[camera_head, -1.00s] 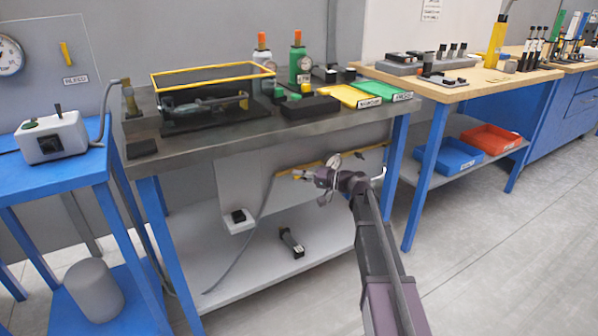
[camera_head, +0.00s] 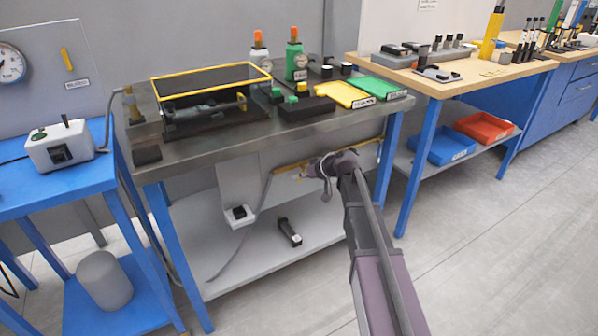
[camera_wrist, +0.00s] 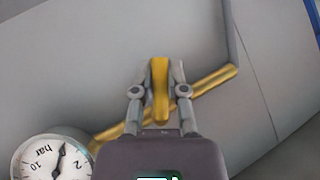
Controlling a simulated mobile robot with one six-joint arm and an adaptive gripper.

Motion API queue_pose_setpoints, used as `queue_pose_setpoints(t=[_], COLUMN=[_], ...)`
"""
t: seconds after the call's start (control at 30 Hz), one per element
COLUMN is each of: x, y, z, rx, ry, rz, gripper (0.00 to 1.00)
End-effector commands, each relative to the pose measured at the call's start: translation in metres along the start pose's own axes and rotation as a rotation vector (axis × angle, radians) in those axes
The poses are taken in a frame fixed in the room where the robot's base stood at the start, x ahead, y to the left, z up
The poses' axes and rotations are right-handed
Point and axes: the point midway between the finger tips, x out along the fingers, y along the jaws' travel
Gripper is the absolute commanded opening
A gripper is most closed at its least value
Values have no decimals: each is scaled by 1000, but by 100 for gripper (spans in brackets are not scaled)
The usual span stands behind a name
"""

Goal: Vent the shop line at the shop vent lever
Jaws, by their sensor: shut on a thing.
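A yellow lever (camera_wrist: 160,88) lies between the two fingers of my gripper (camera_wrist: 158,80) in the wrist view. The fingers are shut on it. It stands almost upright in that view, across a yellow pipe (camera_wrist: 216,80) that runs diagonally behind it. In the head view my gripper (camera_head: 308,172) is under the front edge of the dark-topped bench, by the yellow pipe (camera_head: 286,169). The lever cannot be made out there. A round pressure gauge (camera_wrist: 52,160) sits at the pipe's lower left end in the wrist view.
The dark bench top (camera_head: 205,145) overhangs my gripper. A grey lower shelf (camera_head: 255,262) carries a small dark object (camera_head: 289,232). Another yellow lever (camera_head: 67,58) is on a panel at far left. Open floor (camera_head: 470,250) lies to the right.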

Motion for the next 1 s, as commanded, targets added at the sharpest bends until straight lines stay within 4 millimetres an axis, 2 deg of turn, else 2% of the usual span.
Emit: queue_pose_setpoints(t=[0.5, 1.0], x=[-4, -4], y=[11, 14], z=[0, 0], rx=[-267, -312], ry=[-75, -87], rz=[268, 312], gripper=[0, 0])
